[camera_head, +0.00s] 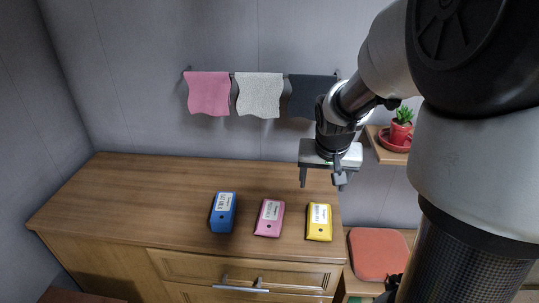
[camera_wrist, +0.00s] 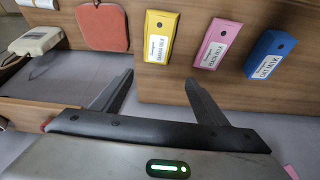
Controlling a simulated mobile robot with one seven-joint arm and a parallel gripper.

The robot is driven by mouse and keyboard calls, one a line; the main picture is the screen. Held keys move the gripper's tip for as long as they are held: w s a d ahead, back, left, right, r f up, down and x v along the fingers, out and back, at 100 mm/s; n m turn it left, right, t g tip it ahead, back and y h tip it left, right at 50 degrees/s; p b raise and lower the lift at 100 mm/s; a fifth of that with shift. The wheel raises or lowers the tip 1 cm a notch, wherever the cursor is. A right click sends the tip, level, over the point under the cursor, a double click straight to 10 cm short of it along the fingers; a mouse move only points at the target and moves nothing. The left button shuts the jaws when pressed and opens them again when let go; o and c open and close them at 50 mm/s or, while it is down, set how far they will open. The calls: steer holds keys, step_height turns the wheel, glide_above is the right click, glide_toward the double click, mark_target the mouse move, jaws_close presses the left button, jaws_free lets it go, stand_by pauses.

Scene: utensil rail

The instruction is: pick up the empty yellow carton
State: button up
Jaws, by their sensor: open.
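The yellow carton (camera_head: 319,222) lies on the wooden cabinet top near its right end, with a white label on its upper face. It also shows in the wrist view (camera_wrist: 161,37), ahead of the fingers and between their lines. My gripper (camera_head: 322,181) is open and empty, above the cabinet top and behind the yellow carton in the head view. In the wrist view both dark fingers of my gripper (camera_wrist: 158,90) are spread with nothing between them. Whether the carton is empty cannot be seen.
A pink carton (camera_head: 269,217) and a blue carton (camera_head: 223,212) lie to the left of the yellow one. Cloths hang on a rail (camera_head: 262,74) behind. A plant in a red pot (camera_head: 400,133) stands on a shelf at right. A red cushion (camera_head: 378,255) lies right of the cabinet.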

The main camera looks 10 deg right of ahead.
steer(key=b, duration=0.3)
glide_above(320, 208)
steer(key=s+a, duration=0.2)
step_height(320, 208, down, 10)
steer(key=shift+s+d+r, duration=0.1)
steer(key=shift+r, duration=0.05)
steer(key=shift+d+b+x, duration=0.15)
steer(key=shift+b+x, duration=0.2)
steer(key=shift+x, duration=0.95)
steer(key=shift+d+b+x, duration=0.2)
steer(key=shift+b+x, duration=0.15)
steer(key=shift+x, duration=0.95)
steer(key=shift+s, duration=0.2)
steer(key=c, duration=1.1)
